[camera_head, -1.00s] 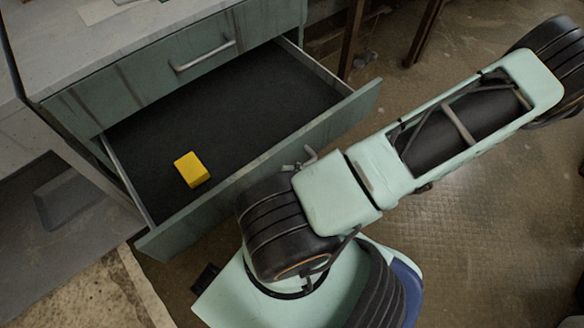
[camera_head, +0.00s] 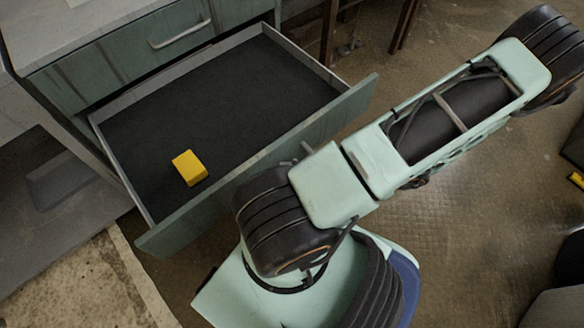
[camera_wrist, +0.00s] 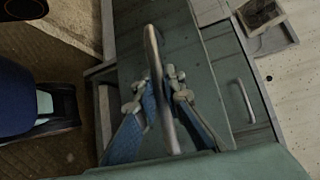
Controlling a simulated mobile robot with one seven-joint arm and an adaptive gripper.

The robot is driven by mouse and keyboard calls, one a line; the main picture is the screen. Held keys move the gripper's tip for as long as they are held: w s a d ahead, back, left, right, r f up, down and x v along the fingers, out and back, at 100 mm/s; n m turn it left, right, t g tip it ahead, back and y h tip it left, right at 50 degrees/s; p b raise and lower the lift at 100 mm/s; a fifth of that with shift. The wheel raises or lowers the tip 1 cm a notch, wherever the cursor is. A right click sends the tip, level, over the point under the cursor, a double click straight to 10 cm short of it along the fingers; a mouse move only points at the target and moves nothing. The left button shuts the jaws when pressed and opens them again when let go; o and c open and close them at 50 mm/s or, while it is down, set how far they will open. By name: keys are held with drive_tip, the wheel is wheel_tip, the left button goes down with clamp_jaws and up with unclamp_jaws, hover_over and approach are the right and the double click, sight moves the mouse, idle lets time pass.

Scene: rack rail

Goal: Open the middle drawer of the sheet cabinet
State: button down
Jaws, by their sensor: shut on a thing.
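The sheet cabinet (camera_head: 95,68) is grey-green and stands at the upper left in the head view. Its middle drawer (camera_head: 330,116) is pulled far out, with a dark floor and its rear wall showing. In the wrist view the drawer's bar handle (camera_wrist: 151,45) runs between the blue-padded fingers of my gripper (camera_wrist: 160,92). My gripper is shut on this handle. In the head view my arm hides most of the gripper and the handle. The drawer above is closed, with its own handle (camera_head: 180,34).
A yellow block (camera_head: 189,168) lies inside the open drawer near its left end. Dark table or stool legs (camera_head: 330,32) stand behind the drawer's far end. Open floor (camera_head: 445,215) lies to the right, with dark objects at the right edge.

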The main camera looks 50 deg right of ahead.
drive_tip(key=c, duration=2)
unclamp_jaws()
drive_tip(key=v, duration=1.2)
drive_tip(key=shift+d, duration=0.1)
